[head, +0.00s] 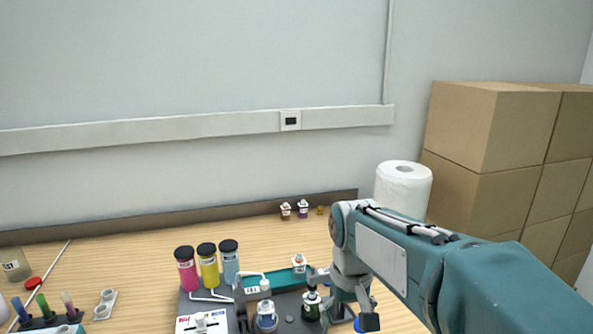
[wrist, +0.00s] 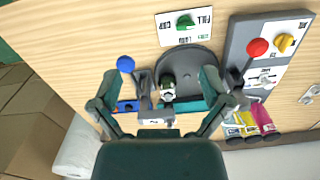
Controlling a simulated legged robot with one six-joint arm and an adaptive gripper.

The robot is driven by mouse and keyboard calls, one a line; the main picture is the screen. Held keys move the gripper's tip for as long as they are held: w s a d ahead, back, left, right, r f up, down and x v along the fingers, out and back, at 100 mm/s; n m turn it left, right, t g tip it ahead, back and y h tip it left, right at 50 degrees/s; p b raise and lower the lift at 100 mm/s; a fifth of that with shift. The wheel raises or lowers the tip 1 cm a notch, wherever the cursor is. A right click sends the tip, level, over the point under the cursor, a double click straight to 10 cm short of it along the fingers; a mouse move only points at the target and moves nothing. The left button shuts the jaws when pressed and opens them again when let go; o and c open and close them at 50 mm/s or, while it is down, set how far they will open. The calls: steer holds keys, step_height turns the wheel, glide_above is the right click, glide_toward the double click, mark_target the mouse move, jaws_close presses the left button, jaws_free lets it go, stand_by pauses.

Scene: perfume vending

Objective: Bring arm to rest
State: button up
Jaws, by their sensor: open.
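My arm reaches in from the right in the head view, with my gripper (head: 355,307) low over the vending station. In the wrist view my gripper (wrist: 170,105) has its two fingers spread wide, with nothing held between them. Beyond the fingers a small dark green bottle (wrist: 168,90) stands on the station's round dark plate (wrist: 190,60). The same bottle (head: 311,305) shows just left of my gripper in the head view. Whether a finger touches anything is unclear.
Pink, yellow and blue cylinders (head: 208,266) stand at the station's back left. A paper roll (head: 403,189) stands behind my arm, near stacked cardboard boxes (head: 490,128). Small bottles (head: 294,210) sit by the back edge.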

steer(key=s+d+m+t, duration=0.1)
steer(key=s+d+t, duration=0.2)
steer(key=s, duration=0.4)
steer(key=s+d+m+t, duration=0.1)
steer(key=s+d+t, duration=0.1)
steer(key=s, duration=0.6)
steer(key=shift+s+d+r+t, duration=0.15)
steer(key=shift+d+r+t, duration=0.3)
steer(key=shift+d, duration=0.25)
